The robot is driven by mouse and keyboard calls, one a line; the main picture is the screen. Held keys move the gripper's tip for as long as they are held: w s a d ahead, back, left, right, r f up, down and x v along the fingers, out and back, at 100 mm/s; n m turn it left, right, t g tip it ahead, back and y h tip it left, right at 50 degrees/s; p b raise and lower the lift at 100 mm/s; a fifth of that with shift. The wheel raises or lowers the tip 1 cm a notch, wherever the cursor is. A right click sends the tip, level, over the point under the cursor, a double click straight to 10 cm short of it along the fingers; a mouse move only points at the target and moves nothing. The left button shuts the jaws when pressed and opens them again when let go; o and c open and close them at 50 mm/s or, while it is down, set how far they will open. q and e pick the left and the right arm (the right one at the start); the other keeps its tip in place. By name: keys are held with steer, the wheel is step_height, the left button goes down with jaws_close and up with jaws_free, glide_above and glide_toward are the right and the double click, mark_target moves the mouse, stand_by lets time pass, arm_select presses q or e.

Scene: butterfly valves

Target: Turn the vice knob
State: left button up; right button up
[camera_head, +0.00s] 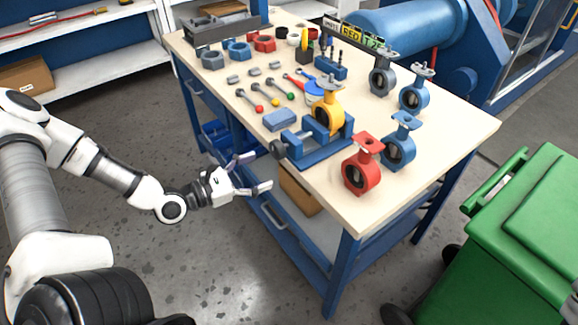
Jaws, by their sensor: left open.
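A blue vice (326,150) sits near the front edge of the wooden-topped workbench (385,210). Its round dark knob (278,149) sticks out at the vice's left end, close to the bench's left edge. A yellow butterfly valve (329,116) stands upright in the vice. My left gripper (257,173) is open and empty, left of the bench and lower than its top. Its fingers point right, a short way below and left of the knob, not touching it. My right gripper is not in view.
Red (362,166) and blue (398,143) valves stand right of the vice, with a grey valve (382,74) behind. Several tools and a pale blue block (281,119) lie to the left. A green bin (520,240) stands right of the bench. Floor left of the bench is clear.

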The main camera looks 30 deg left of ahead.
mark_target(273, 152)
arm_select(q)
steer(key=shift+w+a+r+n+t+b, duration=0.1)
steer(key=shift+w+a+n+t+b, duration=0.15)
steer(key=shift+w+a+t+b, duration=0.25)
steer(key=shift+w+a+r+n+t+b, duration=0.1)
steer(key=shift+w+a+n+t+b, duration=0.25)
steer(key=shift+a, duration=0.35)
steer(key=b+x, duration=0.3)
steer(key=x, duration=0.3)
steer(key=shift+d, duration=0.1)
steer(key=shift+w+d+r+y, duration=0.2)
steer(key=shift+w+d+y, duration=0.1)
steer(key=shift+w, duration=0.15)
steer(key=shift+a, duration=0.1)
steer(key=c, duration=1.2)
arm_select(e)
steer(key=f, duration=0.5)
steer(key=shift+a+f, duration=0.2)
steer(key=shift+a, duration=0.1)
